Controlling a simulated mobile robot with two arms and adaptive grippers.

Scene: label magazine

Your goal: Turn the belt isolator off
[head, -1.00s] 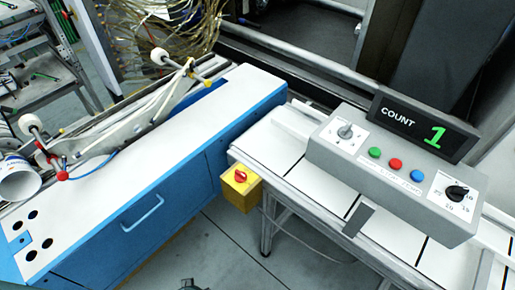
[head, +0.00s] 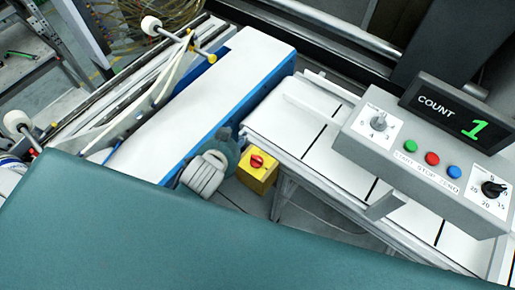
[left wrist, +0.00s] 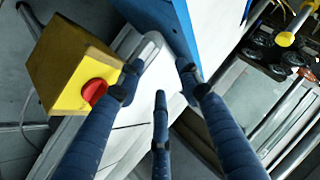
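The belt isolator is a yellow box (head: 258,175) with a red rotary knob (head: 256,162), at the end of the white conveyor in the head view. In the left wrist view the box (left wrist: 62,62) is at the left, its red knob (left wrist: 94,93) close beside one fingertip. I cannot read the knob's setting. My left gripper (left wrist: 158,82) has its blue fingers spread open and empty. In the head view its wrist is just left of the box, and its fingertips are not clearly seen. My right gripper is not in view.
The blue-sided machine (head: 240,85) stands left of the isolator. The conveyor (head: 290,125) runs right, bearing a grey control box (head: 425,155) with buttons, dials and a display reading COUNT 1. My teal arm covers the lower left of the head view.

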